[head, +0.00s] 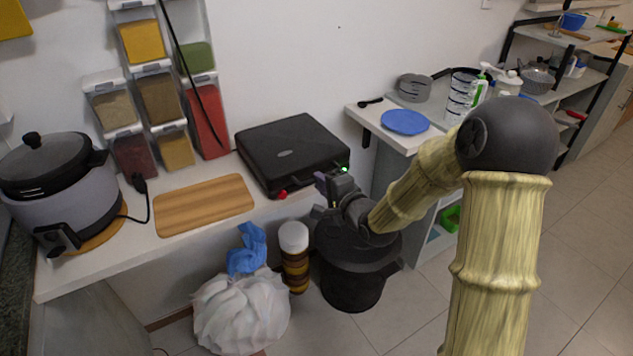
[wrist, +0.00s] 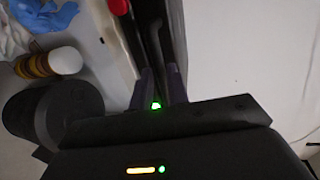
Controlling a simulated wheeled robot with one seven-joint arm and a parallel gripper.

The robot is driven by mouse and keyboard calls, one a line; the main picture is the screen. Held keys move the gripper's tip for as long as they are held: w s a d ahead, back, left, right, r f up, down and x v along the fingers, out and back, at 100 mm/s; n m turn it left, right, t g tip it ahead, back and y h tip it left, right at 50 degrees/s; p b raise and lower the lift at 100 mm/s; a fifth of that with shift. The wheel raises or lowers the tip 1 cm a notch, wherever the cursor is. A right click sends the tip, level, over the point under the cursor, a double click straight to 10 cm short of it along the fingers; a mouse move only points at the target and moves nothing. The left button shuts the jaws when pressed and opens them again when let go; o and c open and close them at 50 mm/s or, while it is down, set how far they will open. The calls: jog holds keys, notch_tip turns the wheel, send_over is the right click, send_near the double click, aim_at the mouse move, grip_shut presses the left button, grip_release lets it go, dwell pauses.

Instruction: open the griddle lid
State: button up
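The griddle (head: 290,152) is a black, box-like appliance with its lid down, on the white counter in the head view. A red knob (head: 282,195) sits on its front, and it also shows at the top of the wrist view (wrist: 119,6). My gripper (head: 321,183) is at the griddle's front right corner. In the wrist view my gripper's two fingers (wrist: 161,75) are apart, pointing at the dark griddle side (wrist: 172,28). A dark edge of the griddle lies in line with the gap. Whether the fingers touch it is unclear.
A wooden board (head: 204,204) and a cooker (head: 58,180) stand left of the griddle, below spice dispensers (head: 158,98). A white side table with a blue plate (head: 405,122) is to the right. A white bag (head: 241,312) and a jar (head: 295,258) are on the floor.

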jog(key=shift+x, duration=1.55)
grip_shut()
jog(key=shift+r, duration=0.1)
